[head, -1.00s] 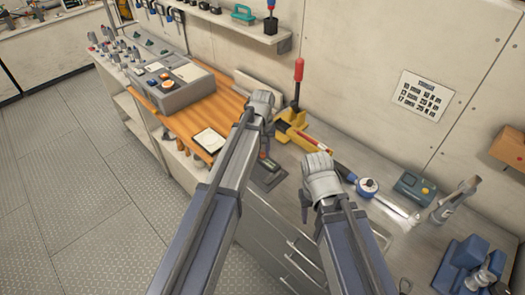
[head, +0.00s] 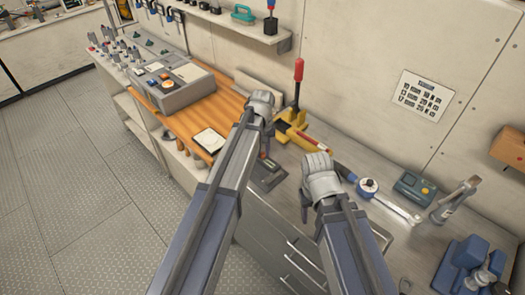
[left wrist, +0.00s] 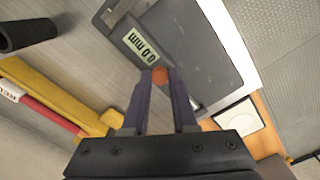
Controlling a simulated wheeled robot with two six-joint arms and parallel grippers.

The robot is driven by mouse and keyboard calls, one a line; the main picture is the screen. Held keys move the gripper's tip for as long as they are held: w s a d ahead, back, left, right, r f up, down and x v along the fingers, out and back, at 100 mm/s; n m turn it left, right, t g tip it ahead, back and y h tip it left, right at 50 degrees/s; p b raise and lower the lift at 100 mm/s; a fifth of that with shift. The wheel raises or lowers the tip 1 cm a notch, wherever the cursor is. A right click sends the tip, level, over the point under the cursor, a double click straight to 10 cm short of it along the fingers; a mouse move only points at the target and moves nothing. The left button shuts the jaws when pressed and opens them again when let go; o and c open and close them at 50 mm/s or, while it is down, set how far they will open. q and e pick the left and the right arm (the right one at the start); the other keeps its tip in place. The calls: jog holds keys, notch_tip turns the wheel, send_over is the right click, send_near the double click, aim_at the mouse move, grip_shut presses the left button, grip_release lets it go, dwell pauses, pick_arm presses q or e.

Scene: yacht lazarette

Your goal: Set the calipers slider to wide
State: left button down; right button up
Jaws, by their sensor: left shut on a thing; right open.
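The calipers (left wrist: 168,52) are a dark grey body with a lit display, which appears to read 0.0 mm, upside down in the left wrist view. They also show in the head view (head: 271,178), lying on the bench and partly hidden by my left arm. An orange slider knob (left wrist: 160,76) sits between the tips of my left gripper (left wrist: 161,82), which is shut on it. In the head view my left gripper (head: 264,150) is mostly hidden behind its arm. My right gripper (head: 304,207) is open and empty, to the right of the calipers.
A yellow tool with a red handle (head: 298,72) stands behind the calipers.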

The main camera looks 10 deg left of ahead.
pick_arm(q)
jog(key=a, duration=0.1)
jog(key=w+a, duration=0.2)
jog(key=shift+w+a, duration=0.25)
jog(key=shift+a, duration=0.1)
jog(key=c, duration=0.7)
grip_release()
jog(key=shift+d, duration=0.1)
notch_tip(320, 180, up, 8)
jog(key=p, duration=0.7)
jog(key=shift+f+p, duration=0.15)
jog(key=shift+p, duration=0.25)
pick_arm(e)
notch_tip(320, 180, up, 8)
jog(key=shift+f, duration=0.1)
